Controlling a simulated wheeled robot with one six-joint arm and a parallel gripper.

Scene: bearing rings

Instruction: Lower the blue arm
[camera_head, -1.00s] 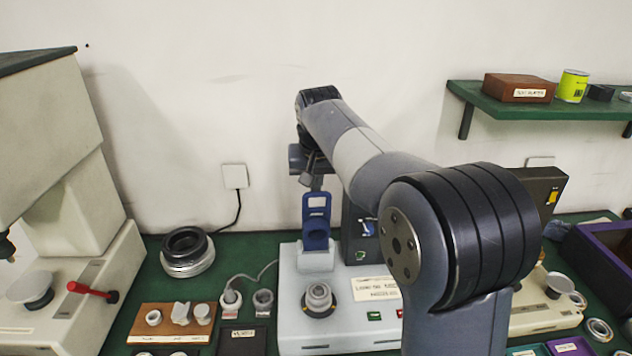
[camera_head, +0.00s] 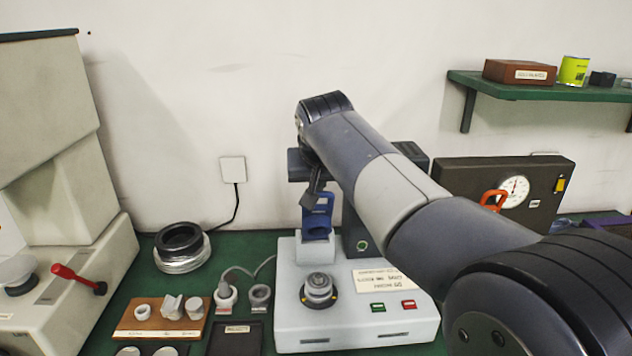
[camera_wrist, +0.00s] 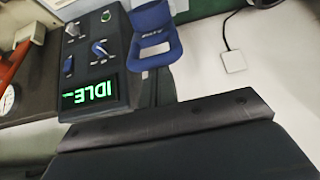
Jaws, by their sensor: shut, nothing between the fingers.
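The blue arm (camera_head: 317,222) stands raised on the pale grey machine (camera_head: 354,318), with an opening in its upper part. In the wrist view the blue arm (camera_wrist: 153,38) shows at the top centre. My gripper (camera_head: 309,203) is shut and empty, pointing down at the upper end of the blue arm. Its fingers overlap that end in the head view; I cannot tell whether they touch. A ring-shaped part (camera_head: 319,287) sits on the machine's front. A dark box (camera_wrist: 100,62) beside the blue arm has a green display (camera_wrist: 90,95) reading IDLE.
A wooden board with small parts (camera_head: 150,328) and a dark tray (camera_head: 235,340) lie left of the machine. Stacked rings (camera_head: 181,248) sit behind them. A beige press (camera_head: 75,215) with a red lever stands at far left. A dial gauge case (camera_head: 460,185) stands at right.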

